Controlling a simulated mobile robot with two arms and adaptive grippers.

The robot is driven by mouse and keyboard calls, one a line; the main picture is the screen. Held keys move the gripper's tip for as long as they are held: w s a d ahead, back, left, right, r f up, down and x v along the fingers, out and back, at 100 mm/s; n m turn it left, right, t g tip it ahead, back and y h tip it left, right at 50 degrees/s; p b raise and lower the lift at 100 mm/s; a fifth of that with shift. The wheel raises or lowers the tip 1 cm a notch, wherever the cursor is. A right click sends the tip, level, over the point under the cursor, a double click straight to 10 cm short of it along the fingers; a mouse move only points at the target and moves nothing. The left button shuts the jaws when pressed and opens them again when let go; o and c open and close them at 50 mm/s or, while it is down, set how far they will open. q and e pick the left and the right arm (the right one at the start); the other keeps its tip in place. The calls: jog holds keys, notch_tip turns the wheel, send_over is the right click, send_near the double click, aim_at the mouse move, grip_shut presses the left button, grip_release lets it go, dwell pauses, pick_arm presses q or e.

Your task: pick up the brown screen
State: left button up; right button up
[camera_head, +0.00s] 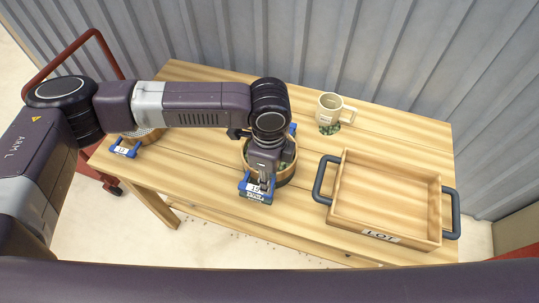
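A round wooden screen (287,179) with a brown rim stands on the table, with a blue handle and a white label at its front and another blue handle at its back. Dark greenish contents show inside it. My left gripper (265,184) points down over its front edge, right at the front blue handle (244,181). The fingertips are small and partly hidden, so I cannot tell whether they close on the handle. My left arm hides much of this screen. A second round screen (150,137) with a blue labelled handle sits at the table's left, partly behind my arm. My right gripper is not in view.
The wooden table (390,124) stands against a grey corrugated wall. A beige mug (329,108) stands at the back on a green patch. A wooden tray (386,242) labelled LOT, with dark side handles, fills the right. A red metal frame (62,60) is at the left.

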pick_arm(q)
notch_tip(320, 180, down, 7)
jog(key=shift+s+d+r+p, duration=0.1)
jog(key=shift+d+p, duration=0.05)
jog(key=shift+p, duration=0.85)
grip_shut()
